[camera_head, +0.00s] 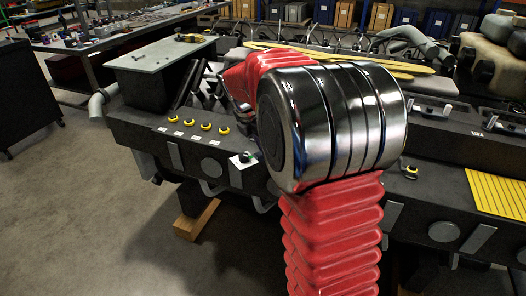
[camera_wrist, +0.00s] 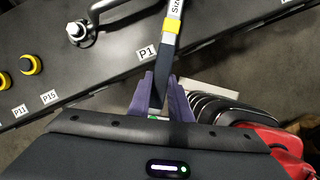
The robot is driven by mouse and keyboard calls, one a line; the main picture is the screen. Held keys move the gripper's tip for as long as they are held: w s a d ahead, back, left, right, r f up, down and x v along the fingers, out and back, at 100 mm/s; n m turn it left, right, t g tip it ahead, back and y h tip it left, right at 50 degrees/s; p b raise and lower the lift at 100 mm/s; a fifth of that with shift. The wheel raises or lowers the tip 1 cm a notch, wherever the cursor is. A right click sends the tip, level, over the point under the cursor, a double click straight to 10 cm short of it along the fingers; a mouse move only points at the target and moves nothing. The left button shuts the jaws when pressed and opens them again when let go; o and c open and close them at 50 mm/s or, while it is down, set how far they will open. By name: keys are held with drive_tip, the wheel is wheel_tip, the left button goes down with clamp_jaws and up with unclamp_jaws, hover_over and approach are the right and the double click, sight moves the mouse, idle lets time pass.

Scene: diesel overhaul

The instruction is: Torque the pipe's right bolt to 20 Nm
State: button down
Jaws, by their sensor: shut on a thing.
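In the wrist view my gripper (camera_wrist: 160,88), with purple fingers, is shut on the dark handle of a tool (camera_wrist: 168,48). The tool has a yellow band and a white label starting "Size"; its far end is out of frame at the top, so its head is hidden. In the head view my arm hides the gripper and the tool.
In the head view the dark engine block (camera_head: 140,128) stands on a wooden support (camera_head: 197,218). Open floor lies at left.

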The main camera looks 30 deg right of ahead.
drive_tip(key=shift+w+m, duration=0.3)
drive_tip(key=shift+w, duration=0.35)
drive_tip(key=shift+w, duration=0.3)
drive_tip(key=shift+w+m, duration=0.1)
drive_tip(key=shift+m, duration=0.2)
drive_tip(key=shift+w+g, duration=0.3)
drive_tip(key=shift+r, duration=0.1)
idle(0.3)
drive_tip(key=shift+s+n, duration=0.6)
drive_tip(key=shift+s, duration=0.6)
drive_tip(key=shift+s, duration=0.1)
